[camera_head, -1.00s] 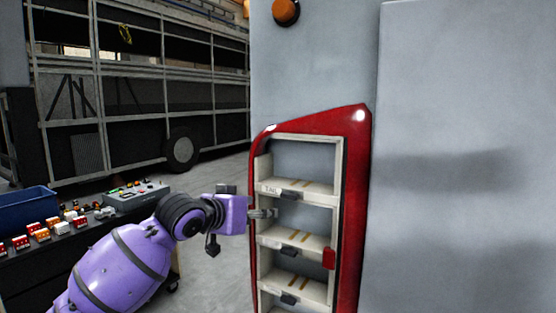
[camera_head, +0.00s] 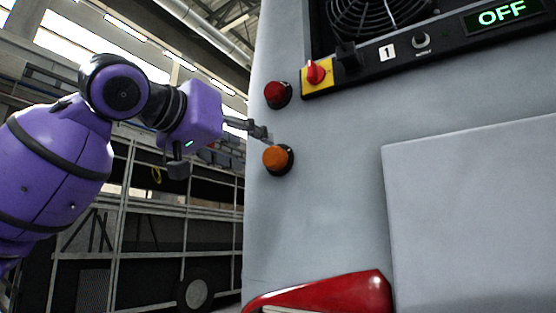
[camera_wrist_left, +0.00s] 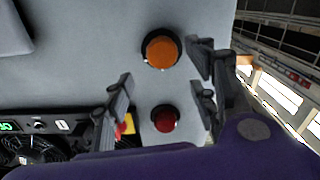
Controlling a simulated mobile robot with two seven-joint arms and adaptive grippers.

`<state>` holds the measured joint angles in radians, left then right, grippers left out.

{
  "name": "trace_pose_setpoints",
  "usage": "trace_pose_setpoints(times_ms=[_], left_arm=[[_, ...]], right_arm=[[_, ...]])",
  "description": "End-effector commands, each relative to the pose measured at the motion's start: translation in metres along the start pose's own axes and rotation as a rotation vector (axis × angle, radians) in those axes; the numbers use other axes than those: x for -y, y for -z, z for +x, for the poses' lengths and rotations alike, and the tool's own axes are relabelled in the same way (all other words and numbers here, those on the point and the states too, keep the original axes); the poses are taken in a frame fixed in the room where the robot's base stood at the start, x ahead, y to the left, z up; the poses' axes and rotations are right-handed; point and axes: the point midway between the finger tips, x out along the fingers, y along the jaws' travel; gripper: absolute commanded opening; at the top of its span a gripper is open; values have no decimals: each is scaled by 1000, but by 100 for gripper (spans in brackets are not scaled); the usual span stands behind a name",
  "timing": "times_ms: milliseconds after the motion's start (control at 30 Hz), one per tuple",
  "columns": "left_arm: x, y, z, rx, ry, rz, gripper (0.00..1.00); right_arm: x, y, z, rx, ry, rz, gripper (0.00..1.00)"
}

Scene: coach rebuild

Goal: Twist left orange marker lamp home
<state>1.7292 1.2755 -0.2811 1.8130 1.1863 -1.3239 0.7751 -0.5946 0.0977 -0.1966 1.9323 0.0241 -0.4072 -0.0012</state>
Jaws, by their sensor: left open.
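The orange marker lamp (camera_head: 275,159) sits in a dark round base on the grey panel, near the panel's left edge. It also shows in the left wrist view (camera_wrist_left: 161,49). My left gripper (camera_head: 262,133) is beside the panel's left edge, just above and left of the orange lamp in the head view. In the left wrist view its fingers (camera_wrist_left: 162,90) are spread apart with nothing between them, and the orange lamp lies beyond the fingertips. Whether any finger touches the panel I cannot tell. My right gripper is in neither view.
A red lamp (camera_head: 277,95) sits above the orange one. A red rotary switch on a yellow plate (camera_head: 316,74), a fan and an OFF display (camera_head: 501,12) are at the top. A red tail-light frame (camera_head: 330,295) is below. A raised grey panel (camera_head: 470,210) is at right.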

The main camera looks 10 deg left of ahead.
Motion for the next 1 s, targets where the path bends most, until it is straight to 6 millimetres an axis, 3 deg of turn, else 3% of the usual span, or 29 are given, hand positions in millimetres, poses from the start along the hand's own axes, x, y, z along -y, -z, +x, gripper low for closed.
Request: trace_pose_setpoints(times_ms=[100, 233, 500, 800, 1000], left_arm=[[0, -2, 18, 4, -1, -2, 53], [0, -3, 40, 5, -1, -2, 53], [0, -1, 70, 2, -1, 0, 53], [0, -2, 75, 3, 0, 0, 53], [0, -2, 75, 3, -1, 0, 29]], right_arm=[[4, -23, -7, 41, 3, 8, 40], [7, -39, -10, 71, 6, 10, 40], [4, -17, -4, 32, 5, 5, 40], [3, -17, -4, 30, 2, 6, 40], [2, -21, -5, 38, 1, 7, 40]])
